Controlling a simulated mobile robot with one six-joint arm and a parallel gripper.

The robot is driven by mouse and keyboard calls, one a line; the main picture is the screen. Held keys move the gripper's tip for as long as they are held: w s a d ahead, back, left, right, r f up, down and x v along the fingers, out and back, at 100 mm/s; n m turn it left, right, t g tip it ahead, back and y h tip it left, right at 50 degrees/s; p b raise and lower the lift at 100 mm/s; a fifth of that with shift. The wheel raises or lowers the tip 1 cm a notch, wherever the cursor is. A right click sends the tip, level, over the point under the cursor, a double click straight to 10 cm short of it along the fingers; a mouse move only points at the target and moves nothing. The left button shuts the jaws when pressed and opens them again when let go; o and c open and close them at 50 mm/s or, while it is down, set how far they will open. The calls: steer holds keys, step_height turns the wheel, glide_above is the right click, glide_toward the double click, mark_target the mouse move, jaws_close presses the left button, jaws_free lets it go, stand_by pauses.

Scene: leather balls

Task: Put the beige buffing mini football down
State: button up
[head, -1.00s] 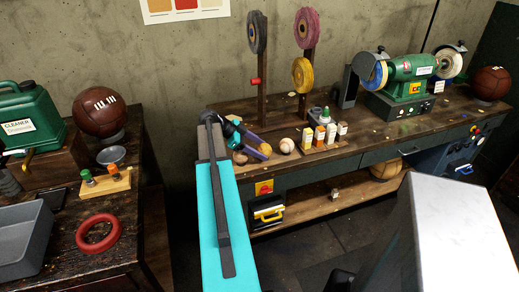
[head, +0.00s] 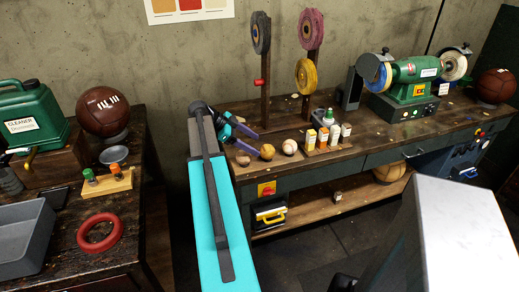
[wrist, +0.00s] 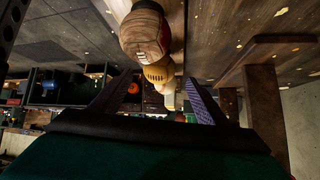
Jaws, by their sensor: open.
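A small brown-beige ball (head: 243,158), probably the beige buffing mini football, rests at the left front of the workbench, just below my gripper (head: 236,128). In the wrist view a striped tan-brown ball (wrist: 146,32) with a reddish patch is large at the top, beyond my fingertips. My gripper (wrist: 158,92) is open, with its two fingers apart and nothing held between them. A yellow-tan ball (head: 267,151) and a pale ball (head: 290,147) sit in a row to the right of the brown-beige one.
Several small bottles (head: 322,137) stand right of the balls. Upright posts with buffing wheels (head: 306,72) rise behind them. A green grinder (head: 415,82) is farther right. The left table holds a large brown ball (head: 103,112), a red ring (head: 100,232) and a grey bin (head: 25,238).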

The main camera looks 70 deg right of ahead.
steer(key=b+v, duration=0.1)
steer(key=v, duration=0.5)
steer(key=shift+w+a+r, duration=0.15)
steer(key=shift+w+r, duration=0.05)
stand_by(0.7)
